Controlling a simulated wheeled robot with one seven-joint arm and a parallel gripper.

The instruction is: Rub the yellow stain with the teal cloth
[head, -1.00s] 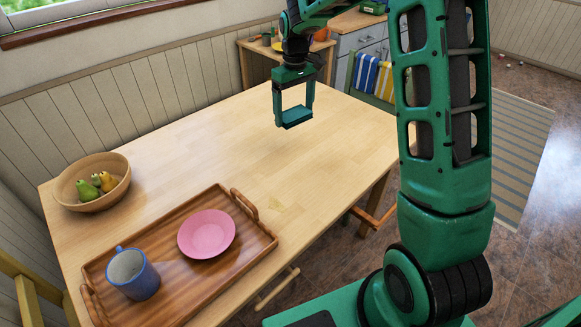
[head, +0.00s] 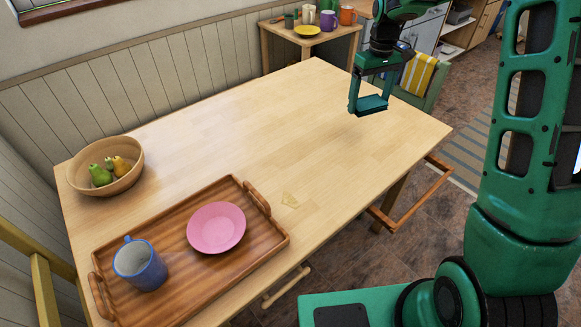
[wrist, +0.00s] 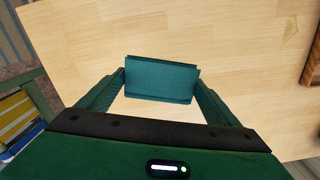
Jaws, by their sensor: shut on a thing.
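My gripper (head: 370,104) is shut on the teal cloth (head: 371,105), a folded block held between its two fingers. It is over the far right part of the wooden table (head: 250,130), and a gap below it appears to show. In the wrist view the cloth (wrist: 160,80) spans between the fingertips. The yellow stain (head: 290,200) is a faint small patch on the table, just right of the tray handle. It also shows at the upper right of the wrist view (wrist: 289,28), apart from the cloth.
A wooden tray (head: 160,228) with a pink plate (head: 216,228) and a blue mug (head: 140,265) lies at the near left. A bowl (head: 125,183) of pears stands at the far left. A chair (head: 437,85) stands behind the gripper. The table's middle is clear.

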